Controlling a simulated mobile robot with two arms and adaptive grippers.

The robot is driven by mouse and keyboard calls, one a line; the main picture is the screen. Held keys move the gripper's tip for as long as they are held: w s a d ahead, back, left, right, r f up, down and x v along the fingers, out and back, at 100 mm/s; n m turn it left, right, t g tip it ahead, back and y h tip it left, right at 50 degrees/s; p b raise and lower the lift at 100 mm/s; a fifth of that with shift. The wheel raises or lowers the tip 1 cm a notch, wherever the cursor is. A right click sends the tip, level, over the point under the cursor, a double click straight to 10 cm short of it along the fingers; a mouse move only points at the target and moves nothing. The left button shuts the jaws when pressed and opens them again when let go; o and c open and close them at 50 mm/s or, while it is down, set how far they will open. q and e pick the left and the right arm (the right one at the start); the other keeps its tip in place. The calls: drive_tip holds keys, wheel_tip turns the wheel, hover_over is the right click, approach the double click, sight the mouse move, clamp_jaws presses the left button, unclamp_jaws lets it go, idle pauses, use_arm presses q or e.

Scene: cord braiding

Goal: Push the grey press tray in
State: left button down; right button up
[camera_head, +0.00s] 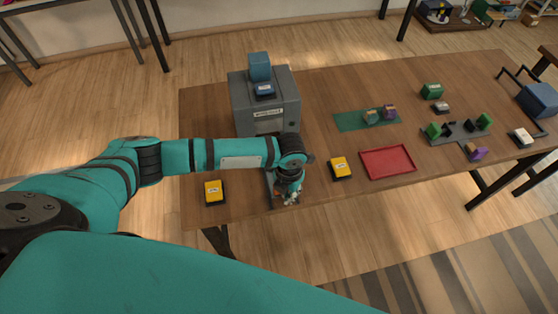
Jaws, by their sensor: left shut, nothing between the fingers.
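The grey press (265,107) stands near the back left of the wooden table, with a blue block (259,66) on top and a label on its front. Its grey tray (270,184) sticks out toward the table's front edge, mostly hidden under my left arm and gripper. My left gripper (287,199) is shut and empty, pointing down at the front end of the tray. I cannot tell whether it touches the tray. My right gripper is not in view.
Yellow boxes stand on either side of the tray, one to the left (214,192) and one to the right (340,167). A red tray (387,162) and a green mat (351,121) lie further right. Green and purple blocks and a blue box (538,100) are at the far right.

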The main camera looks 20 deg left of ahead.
use_arm(q)
drive_tip(key=shift+w+a+f+b, duration=0.1)
drive_tip(key=shift+w+a+b, duration=0.6)
drive_tip(key=shift+w, duration=0.5)
drive_tip(key=shift+w+a+b, duration=0.35)
drive_tip(key=shift+w+a, duration=0.5)
drive_tip(key=shift+w, duration=0.3)
drive_tip(key=shift+w+a+b, duration=0.45)
drive_tip(key=shift+w+a, duration=0.05)
drive_tip(key=shift+w, duration=0.2)
drive_tip(key=shift+w+a+b, duration=0.45)
drive_tip(key=shift+w+a, duration=0.05)
drive_tip(key=shift+w, duration=0.2)
drive_tip(key=shift+w+a+b, duration=0.3)
drive_tip(key=shift+w+b, duration=0.05)
drive_tip(key=shift+w, duration=0.15)
drive_tip(key=shift+w+a+b, duration=0.4)
drive_tip(key=shift+w, duration=0.25)
drive_tip(key=shift+s+d+p, duration=0.35)
drive_tip(key=shift+s+p, duration=0.2)
drive_tip(key=shift+p, duration=0.1)
wheel_tip(320, 180, up, 7)
drive_tip(key=p, duration=0.6)
